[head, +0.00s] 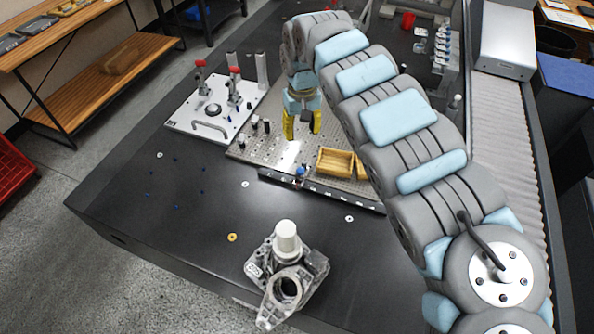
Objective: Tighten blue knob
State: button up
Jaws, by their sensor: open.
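A small blue knob (300,171) shows at the front edge of the perforated metal plate, by a dark bar with light marks (318,190). My gripper (303,128) hangs over the plate, behind the knob and apart from it in the picture. Its yellow fingers point down and are spread, with nothing seen between them. My arm reaches in from the right and hides part of the plate.
A wooden box (335,161) stands right of the knob. Small black-and-white posts (254,122) stand on the plate's left. A white fixture board (215,108) with red-handled clamps lies farther left. A grey casting with a white cylinder (287,262) stands in front. The dark table's left is mostly clear.

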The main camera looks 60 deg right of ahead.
aim_at(300, 170)
notch_tip(300, 170, down, 17)
jog(key=b, duration=0.4)
jog(key=shift+r+b, duration=0.2)
jog(key=shift+b, duration=0.2)
jog(key=shift+w, duration=0.1)
grip_shut()
